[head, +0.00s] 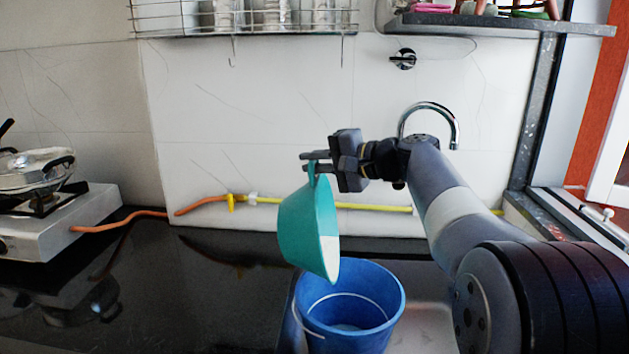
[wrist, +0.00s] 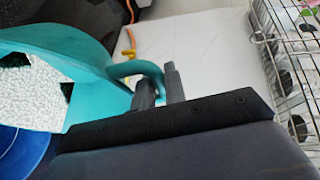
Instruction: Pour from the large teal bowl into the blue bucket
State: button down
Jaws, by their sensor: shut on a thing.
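The large teal bowl (head: 305,232) is held in the air, tipped steeply with its open side toward the right. My gripper (head: 313,162) is shut on its rim or handle at the top. White contents show inside the bowl near its lower edge, and they also show in the wrist view, where the teal bowl (wrist: 65,45) fills the left side. The blue bucket (head: 350,310) stands upright below, with the bowl's low edge over its back left rim. Some pale matter shows at the bucket's bottom. The bucket's blue wall also shows in the wrist view (wrist: 25,155).
A gas stove (head: 55,225) with a pan stands at the left, with an orange hose running from it. A wire rack (head: 245,18) and a shelf (head: 500,24) hang above. A curved tap (head: 432,108) rises behind my arm. The dark counter (head: 200,300) left of the bucket is clear.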

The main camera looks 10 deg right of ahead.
jog(key=shift+s+d+r+y+b, duration=0.15)
jog(key=shift+d+b, duration=0.1)
jog(key=shift+d, duration=0.2)
jog(key=shift+s+d+y+b, duration=0.15)
jog(key=shift+d+b, duration=0.1)
jog(key=shift+d, duration=0.15)
jog(key=shift+d, duration=0.1)
dwell(0.8)
jog(key=shift+s+d+r+m+t+y+b, duration=0.1)
jog(key=shift+s+d+m+t+y+b, duration=0.15)
jog(key=shift+d+b, duration=0.4)
jog(key=shift+s+d+m+t+y+b, duration=0.15)
jog(key=shift+d+t+y+b, duration=0.2)
jog(key=shift+d, duration=0.45)
jog(key=shift+r, duration=0.1)
dwell(0.9)
